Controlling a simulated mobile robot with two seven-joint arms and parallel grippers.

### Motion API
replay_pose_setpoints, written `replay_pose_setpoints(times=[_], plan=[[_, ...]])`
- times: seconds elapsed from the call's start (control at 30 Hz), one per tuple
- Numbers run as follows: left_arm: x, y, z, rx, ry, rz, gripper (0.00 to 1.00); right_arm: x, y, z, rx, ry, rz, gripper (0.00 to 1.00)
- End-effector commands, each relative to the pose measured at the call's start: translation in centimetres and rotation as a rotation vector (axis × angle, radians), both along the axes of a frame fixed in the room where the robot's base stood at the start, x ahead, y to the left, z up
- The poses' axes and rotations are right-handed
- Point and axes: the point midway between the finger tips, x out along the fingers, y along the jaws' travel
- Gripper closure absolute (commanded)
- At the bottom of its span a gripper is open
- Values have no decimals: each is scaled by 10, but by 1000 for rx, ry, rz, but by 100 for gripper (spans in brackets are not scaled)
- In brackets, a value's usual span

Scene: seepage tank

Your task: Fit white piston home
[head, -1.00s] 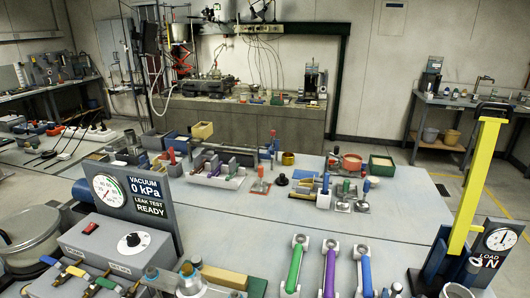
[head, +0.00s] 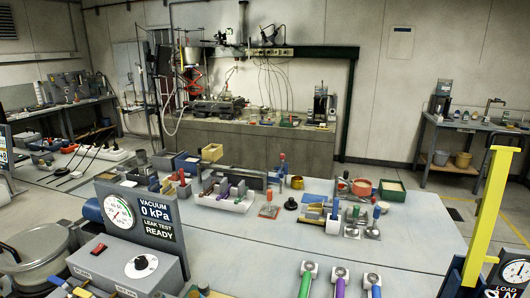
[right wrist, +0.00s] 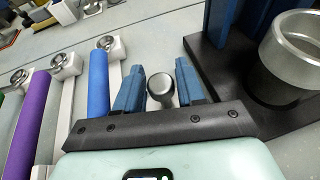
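I cannot pick out a white piston with certainty in either view. Three long tools with white ends lie at the bottom of the head view, with green (head: 306,284), purple (head: 340,288) and blue (head: 375,290) coloured lengths. The purple tool (right wrist: 32,125) and the blue tool (right wrist: 98,82) also show in the right wrist view, left of my right gripper (right wrist: 159,88). Its two blue fingers are apart. A rounded grey knob (right wrist: 160,86) shows between them, with a gap on each side; contact is not visible. My left gripper is not in view.
A yellow post (head: 489,205) stands at the right by a load gauge (head: 515,272). In the right wrist view, a silver cup (right wrist: 297,45) stands on a dark base (right wrist: 215,60). A vacuum gauge panel (head: 145,225) stands at left. The table (head: 250,245) is clear between.

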Motion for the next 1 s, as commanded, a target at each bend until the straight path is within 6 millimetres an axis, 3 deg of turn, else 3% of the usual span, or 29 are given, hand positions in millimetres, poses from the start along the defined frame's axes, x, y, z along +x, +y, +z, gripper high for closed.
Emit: replay_pose_setpoints(times=[0.03,0.1,0.27,1.0], plan=[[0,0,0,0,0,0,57,0,0,0,0,0,0,79],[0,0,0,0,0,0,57,0,0,0,0,0,0,100],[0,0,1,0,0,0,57,0,0,3,-1,-2,0,100],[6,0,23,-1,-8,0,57,0,0,60,0,-4,-1,100]])
